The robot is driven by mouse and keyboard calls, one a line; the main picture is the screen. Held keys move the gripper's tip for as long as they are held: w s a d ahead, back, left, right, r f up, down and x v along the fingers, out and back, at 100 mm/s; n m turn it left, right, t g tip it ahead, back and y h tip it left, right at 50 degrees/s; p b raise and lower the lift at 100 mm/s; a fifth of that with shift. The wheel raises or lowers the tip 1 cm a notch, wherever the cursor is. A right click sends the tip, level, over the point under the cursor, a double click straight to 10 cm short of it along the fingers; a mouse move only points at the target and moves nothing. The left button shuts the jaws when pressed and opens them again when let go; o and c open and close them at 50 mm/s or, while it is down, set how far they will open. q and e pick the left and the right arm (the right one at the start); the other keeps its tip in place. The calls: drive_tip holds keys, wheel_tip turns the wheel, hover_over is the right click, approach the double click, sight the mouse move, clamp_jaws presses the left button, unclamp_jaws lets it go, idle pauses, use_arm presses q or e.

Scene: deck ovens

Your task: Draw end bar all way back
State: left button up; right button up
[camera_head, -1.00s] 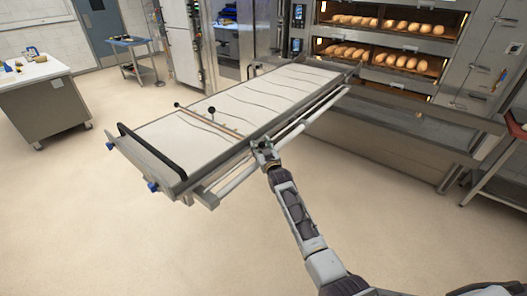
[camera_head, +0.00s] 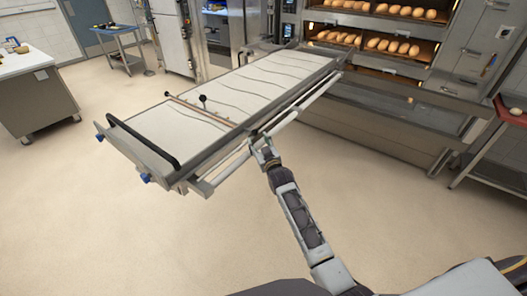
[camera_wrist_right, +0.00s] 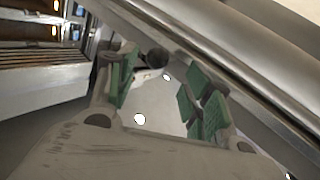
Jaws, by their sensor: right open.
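A long loader (camera_head: 190,170) with a pale belt (camera_head: 250,90) slants from the ovens toward me. A thin brown crossbar (camera_head: 203,111) with dark knobs lies across the belt, nearer its front part. A black bar handle (camera_head: 143,143) spans the loader's near end; I cannot tell which of these bars is the end bar. My right gripper (camera_head: 264,151) is at the loader's right side, by the side rail (camera_head: 290,115). In the right wrist view its green-padded fingers (camera_wrist_right: 160,92) are apart, with a dark round knob (camera_wrist_right: 157,57) beyond them. My left gripper is out of view.
Deck ovens (camera_head: 400,75) with loaves stand behind the loader's far end. A worktable (camera_head: 38,95) is at left, a blue cart (camera_head: 118,45) behind it, and a red-topped stand (camera_head: 510,115) at right. The floor in front is clear.

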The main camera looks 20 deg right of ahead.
drive_tip(key=shift+s+d, duration=0.2)
drive_tip(key=shift+s, duration=2.5)
drive_tip(key=s+f+m+g, duration=0.1)
drive_tip(key=s+f+g, duration=0.35)
drive_tip(key=f, duration=1.25)
drive_tip(key=s+f+g, duration=0.3)
drive_tip(key=s+f, duration=0.2)
drive_tip(key=f, duration=1.2)
drive_tip(key=s+f+g, duration=0.4)
drive_tip(key=s+f, duration=1.2)
drive_tip(key=f, duration=0.1)
drive_tip(key=s+d+f+g, duration=0.1)
drive_tip(key=s+f, duration=0.3)
drive_tip(key=s, duration=0.8)
drive_tip(key=s+d+f+g, duration=0.2)
drive_tip(key=s+d+f, duration=0.1)
drive_tip(key=s, duration=0.8)
drive_tip(key=s+d+f+g+h, duration=0.1)
drive_tip(key=s+f, duration=0.4)
drive_tip(key=s, duration=0.7)
drive_tip(key=shift+s+d+g, duration=0.3)
drive_tip(key=shift+d+g, duration=0.45)
drive_tip(key=shift+d, duration=0.3)
